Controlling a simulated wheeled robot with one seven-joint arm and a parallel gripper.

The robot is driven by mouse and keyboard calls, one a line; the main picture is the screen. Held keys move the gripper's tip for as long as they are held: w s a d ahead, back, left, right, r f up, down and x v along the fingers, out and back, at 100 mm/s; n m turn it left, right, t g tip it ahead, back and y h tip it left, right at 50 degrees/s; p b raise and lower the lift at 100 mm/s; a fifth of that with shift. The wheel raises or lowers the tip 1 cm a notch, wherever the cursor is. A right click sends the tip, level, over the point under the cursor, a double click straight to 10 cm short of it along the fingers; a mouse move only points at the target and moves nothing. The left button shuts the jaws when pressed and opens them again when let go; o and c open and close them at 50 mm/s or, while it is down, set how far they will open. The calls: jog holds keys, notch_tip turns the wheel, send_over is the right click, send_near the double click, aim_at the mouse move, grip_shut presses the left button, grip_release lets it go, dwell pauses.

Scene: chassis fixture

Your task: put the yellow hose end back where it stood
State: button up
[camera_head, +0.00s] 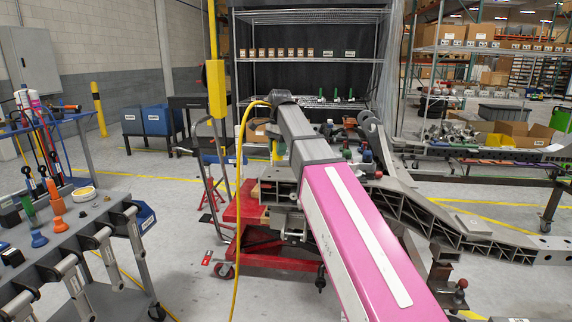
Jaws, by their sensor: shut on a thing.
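A yellow hose (238,215) rises from the floor, arches over at the top and comes down beside the far end of my arm. My gripper (275,130) is at that far end, small and mostly hidden by my own wrist. It is shut on the yellow hose end (277,150), a short upright yellow piece showing just left of my arm. The hose end is above the red cart. I cannot make out the fingertips or where the hose end's lower tip is.
A red wheeled cart (255,235) stands below my arm, with metal fixture parts on it. A grey chassis rail (440,220) runs to the right. A tool bench (75,245) stands at the left. A yellow hanging box (216,88) and wire shelving (310,60) are behind. Floor between bench and cart is mostly clear.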

jog(key=d+f, duration=0.1)
jog(key=w+d+f, duration=0.1)
jog(key=d, duration=0.1)
jog(key=shift+d, duration=0.1)
jog(key=shift+f, duration=2)
jog(key=shift+f, duration=0.1)
jog(key=o, duration=1.2)
notch_tip(320, 180, up, 12)
jog(key=shift+w+d, duration=0.3)
jog(key=shift+d, duration=0.1)
